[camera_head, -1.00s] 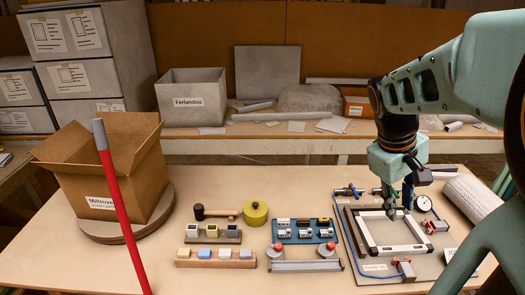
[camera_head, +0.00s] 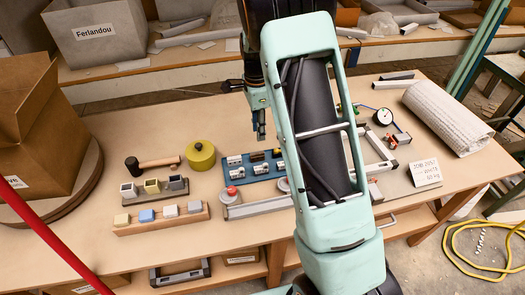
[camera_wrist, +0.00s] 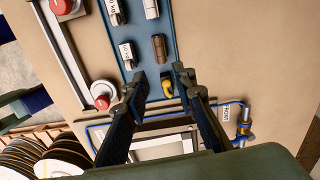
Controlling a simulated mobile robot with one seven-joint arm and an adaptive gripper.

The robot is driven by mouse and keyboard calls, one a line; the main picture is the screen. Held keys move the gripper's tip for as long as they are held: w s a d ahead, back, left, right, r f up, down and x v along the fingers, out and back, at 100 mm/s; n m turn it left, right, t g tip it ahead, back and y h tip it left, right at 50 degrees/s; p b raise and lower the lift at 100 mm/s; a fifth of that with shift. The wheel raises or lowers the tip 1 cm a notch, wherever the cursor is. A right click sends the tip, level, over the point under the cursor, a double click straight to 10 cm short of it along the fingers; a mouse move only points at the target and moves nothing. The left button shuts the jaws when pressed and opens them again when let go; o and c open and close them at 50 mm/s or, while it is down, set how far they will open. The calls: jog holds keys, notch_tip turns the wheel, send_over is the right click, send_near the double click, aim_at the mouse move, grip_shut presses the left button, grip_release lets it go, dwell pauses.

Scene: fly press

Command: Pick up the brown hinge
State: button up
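The brown hinge (camera_wrist: 160,47) lies on a blue tray (camera_wrist: 180,20) in the wrist view, just ahead of my fingertips. In the head view it is a small brown piece (camera_head: 257,156) in the back row of the blue tray (camera_head: 233,181). My gripper (camera_head: 261,134) points down above the tray's back edge. In the wrist view my gripper (camera_wrist: 161,84) is open, its fingers apart with nothing held. A yellow piece (camera_wrist: 167,88) shows between the fingertips, beside the hinge. The left finger may hide another piece.
White pieces (camera_wrist: 127,55) share the tray. A rail with red knobs (camera_head: 232,192) stands in front of it. A yellow round container (camera_head: 200,157) and a mallet (camera_head: 150,164) are to the left. A frame fixture with a gauge (camera_head: 382,117) is to the right, partly behind my arm.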

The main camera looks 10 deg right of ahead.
send_over(257, 153)
jog(key=shift+m, duration=0.4)
notch_tip(257, 153, down, 6)
jog(key=shift+w+r, duration=0.15)
jog(key=shift+f+p, duration=0.45)
jog(key=shift+f, duration=2.6)
jog(key=shift+c, duration=0.5)
grip_shut()
